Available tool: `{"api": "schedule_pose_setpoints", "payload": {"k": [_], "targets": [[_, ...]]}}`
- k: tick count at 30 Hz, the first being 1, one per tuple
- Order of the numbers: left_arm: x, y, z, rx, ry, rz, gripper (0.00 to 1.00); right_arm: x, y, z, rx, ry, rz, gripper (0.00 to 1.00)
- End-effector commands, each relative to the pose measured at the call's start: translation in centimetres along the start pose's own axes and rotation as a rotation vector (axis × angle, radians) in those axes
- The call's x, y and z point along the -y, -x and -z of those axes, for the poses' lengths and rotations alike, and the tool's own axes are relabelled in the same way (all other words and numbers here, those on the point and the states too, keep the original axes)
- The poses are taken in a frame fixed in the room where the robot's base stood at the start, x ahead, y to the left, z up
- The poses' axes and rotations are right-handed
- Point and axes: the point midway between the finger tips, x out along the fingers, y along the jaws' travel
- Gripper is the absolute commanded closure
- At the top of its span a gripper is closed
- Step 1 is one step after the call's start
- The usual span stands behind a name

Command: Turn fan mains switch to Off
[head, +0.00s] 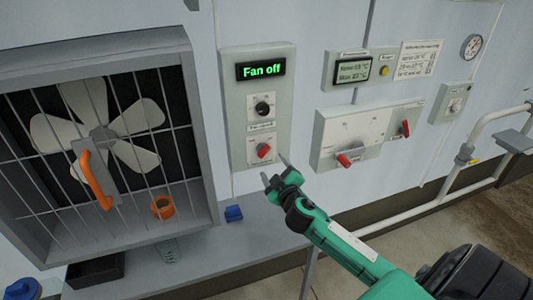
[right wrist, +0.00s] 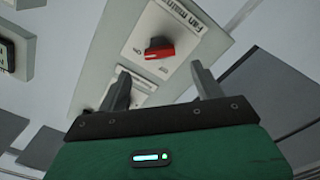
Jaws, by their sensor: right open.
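The fan mains switch is a red rotary knob (head: 263,151) on a white plate, low on the grey fan control panel (head: 284,110). In the right wrist view the red knob (right wrist: 160,50) sits under the "Fan mains" lettering. Its grip lies roughly across the picture, one end by the "On" mark; the "Off" mark is below it. My right gripper (head: 275,169) is open and empty, just below and right of the knob. In the right wrist view its fingers (right wrist: 160,82) are spread apart, short of the knob, apparently not touching it. My left gripper is not in view.
The caged fan (head: 105,135) with an orange handle (head: 97,180) is at left. Another panel (head: 365,132) with two red handles is at right. A shelf (head: 200,250) runs below.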

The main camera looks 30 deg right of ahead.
Motion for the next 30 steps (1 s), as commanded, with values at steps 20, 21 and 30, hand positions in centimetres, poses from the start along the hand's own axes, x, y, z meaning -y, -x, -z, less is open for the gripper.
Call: {"api": "schedule_pose_setpoints", "payload": {"k": [20, 21, 30], "targets": [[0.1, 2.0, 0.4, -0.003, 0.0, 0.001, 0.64, 0.0, -6.9, 0.0, 0.001, 0.0, 0.0, 0.32], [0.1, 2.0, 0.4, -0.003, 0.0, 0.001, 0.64, 0.0, -6.9, 0.0, 0.001, 0.0, 0.0, 0.32], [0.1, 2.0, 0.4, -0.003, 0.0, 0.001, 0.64, 0.0, -6.9, 0.0, 0.001, 0.0, 0.0, 0.64]]}}
